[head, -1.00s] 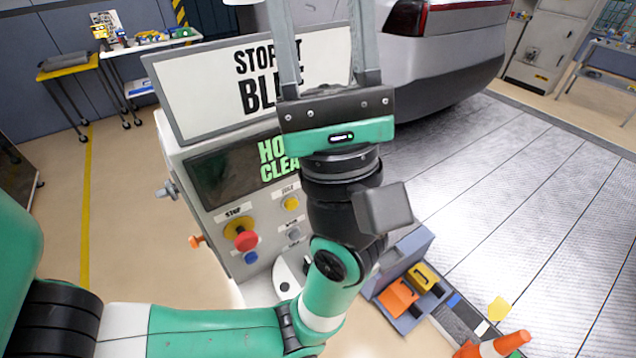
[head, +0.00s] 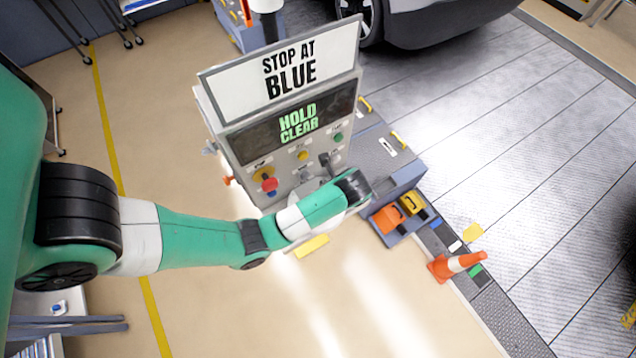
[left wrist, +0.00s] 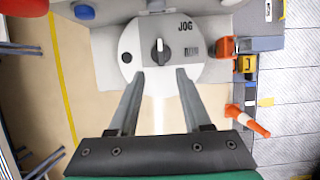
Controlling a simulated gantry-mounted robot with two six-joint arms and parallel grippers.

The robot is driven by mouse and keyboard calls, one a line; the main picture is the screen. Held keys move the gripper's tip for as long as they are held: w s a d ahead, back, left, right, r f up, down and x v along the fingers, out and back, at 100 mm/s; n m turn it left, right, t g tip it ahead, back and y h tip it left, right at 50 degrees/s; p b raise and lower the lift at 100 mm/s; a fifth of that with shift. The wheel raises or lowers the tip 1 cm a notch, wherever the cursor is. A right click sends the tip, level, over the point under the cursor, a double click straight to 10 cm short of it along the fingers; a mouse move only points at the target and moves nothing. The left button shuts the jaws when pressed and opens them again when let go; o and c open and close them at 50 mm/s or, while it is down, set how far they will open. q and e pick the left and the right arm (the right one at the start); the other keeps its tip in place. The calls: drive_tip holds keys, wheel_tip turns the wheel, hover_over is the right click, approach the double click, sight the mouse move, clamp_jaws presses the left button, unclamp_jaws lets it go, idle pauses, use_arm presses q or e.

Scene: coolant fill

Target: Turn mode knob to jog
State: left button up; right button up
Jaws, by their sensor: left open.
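The mode knob (left wrist: 160,50) shows in the left wrist view as a small dark knob at the middle of a round pale plate (left wrist: 133,62). Its long axis is roughly upright in that view. The word JOG (left wrist: 185,26) is printed up and right of the knob, with smaller dark lettering (left wrist: 193,49) to its right. My left gripper (left wrist: 160,71) is open and empty; its fingertips overlap the plate's lower part in the picture, one each side of the knob's line. Whether they touch the plate I cannot tell. In the head view my arm hides the knob. My right gripper is not seen.
The cabinet carries a STOP AT BLUE sign (head: 290,70), a HOLD CLEAR display (head: 298,120), a red button (head: 269,184) and small coloured buttons. An orange block (head: 388,218) and a cone (head: 458,264) stand right of it. The floor in front is mostly clear.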

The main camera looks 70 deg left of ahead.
use_arm(q)
drive_tip(key=b+x, duration=0.2)
drive_tip(key=x, duration=0.8)
drive_tip(key=shift+a+f, duration=0.2)
drive_tip(key=shift+f, duration=0.05)
clamp_jaws()
drive_tip(key=shift+r, duration=0.1)
idle(0.8)
